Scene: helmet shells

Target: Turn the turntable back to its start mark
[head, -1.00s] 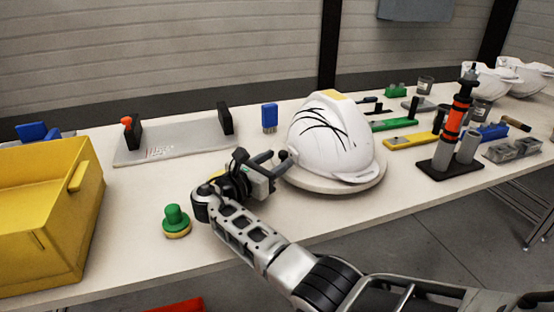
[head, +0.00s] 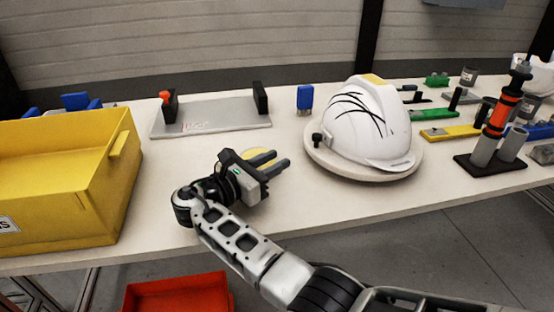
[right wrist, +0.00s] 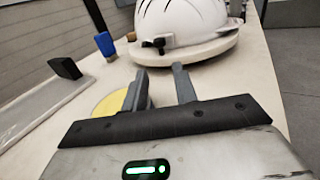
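The white helmet shell (head: 368,125), with black scribbled lines and a yellow patch, sits on the round cream turntable (head: 335,168). A black knob (head: 317,138) stands at the turntable's left edge and also shows in the right wrist view (right wrist: 155,45). My right gripper (head: 281,166) is left of the turntable, its fingers pointing toward it. In the right wrist view the two fingers (right wrist: 160,82) are apart with nothing between them, short of the knob and turntable edge. I cannot make out a start mark. My left gripper is not in view.
A yellow disc (head: 262,157) lies behind my right gripper. A yellow bin (head: 65,185) stands left, a grey plate with black posts (head: 205,119) and a blue block (head: 305,99) behind. An orange-black tool in a stand (head: 500,115) and several coloured tools are right of the helmet.

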